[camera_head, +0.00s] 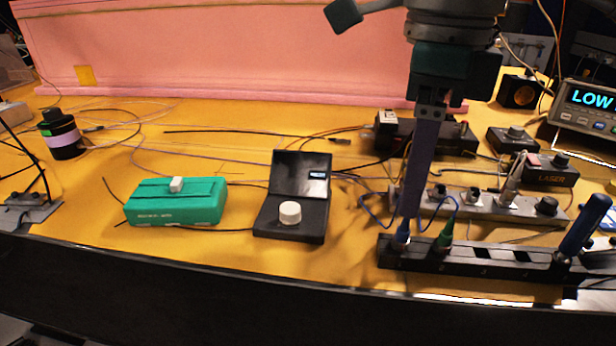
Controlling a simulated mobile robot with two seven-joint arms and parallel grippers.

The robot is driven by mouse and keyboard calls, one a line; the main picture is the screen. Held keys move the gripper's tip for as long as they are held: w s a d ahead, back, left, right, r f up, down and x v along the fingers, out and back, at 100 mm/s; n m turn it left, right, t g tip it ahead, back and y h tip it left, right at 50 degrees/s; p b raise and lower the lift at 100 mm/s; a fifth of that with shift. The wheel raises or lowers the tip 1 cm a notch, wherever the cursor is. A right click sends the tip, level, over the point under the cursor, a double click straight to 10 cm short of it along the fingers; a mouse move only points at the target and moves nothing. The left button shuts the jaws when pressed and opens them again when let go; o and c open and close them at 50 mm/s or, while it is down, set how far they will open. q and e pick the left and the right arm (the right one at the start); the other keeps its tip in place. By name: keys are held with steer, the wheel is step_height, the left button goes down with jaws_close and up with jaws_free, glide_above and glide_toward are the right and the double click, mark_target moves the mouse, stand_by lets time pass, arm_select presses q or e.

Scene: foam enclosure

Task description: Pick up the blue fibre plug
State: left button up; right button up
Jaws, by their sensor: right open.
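The blue fibre plug (402,237) stands upright at the left end of a black slotted rack (480,264). A thin blue fibre loops near it. My right gripper (410,215) comes down from the top, with its long finger ending right at the top of the blue plug. The gripper is open. The finger hides part of the plug, and I cannot tell whether it touches it. One finger seems to hide the other. My left gripper is not in view.
A green plug (444,238) stands close to the right in the same rack. A blue-handled tool (585,226) stands at the rack's right end. A grey connector bar (475,207) lies behind. A black lidded box (290,217) and green box (176,202) stand left.

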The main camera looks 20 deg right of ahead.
mark_target(404, 229)
steer(key=f, duration=0.5)
steer(key=shift+s+a+f, duration=0.2)
steer(key=shift+s, duration=0.1)
steer(key=shift+f, duration=0.45)
steer(key=shift+w, duration=0.1)
jaws_close()
